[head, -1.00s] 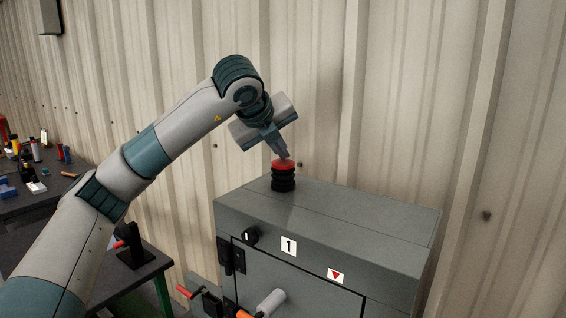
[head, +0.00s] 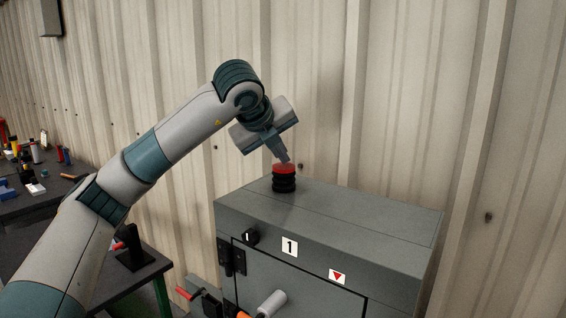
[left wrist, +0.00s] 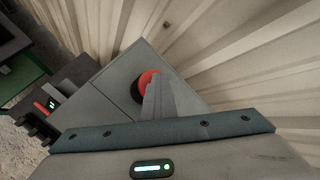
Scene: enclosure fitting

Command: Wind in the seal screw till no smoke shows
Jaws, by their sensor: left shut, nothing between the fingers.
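A red-capped black ribbed stack (head: 284,184) stands upright on top of the grey cabinet (head: 330,215). No part is marked as the seal screw, and I cannot tell whether this is it. My left gripper (head: 286,161) is shut and empty, pointing down with its fingertips just at the red cap. I cannot tell whether they touch it. In the left wrist view the closed fingers (left wrist: 160,100) cover part of the red cap (left wrist: 147,80). I see no smoke. My right gripper is out of view.
The cabinet front has a black knob (head: 250,237), a "1" label (head: 289,247), a red triangle label (head: 337,276) and a grey cylinder (head: 272,303). A corrugated wall (head: 400,100) stands close behind. A dark bench (head: 30,200) with small items is at left.

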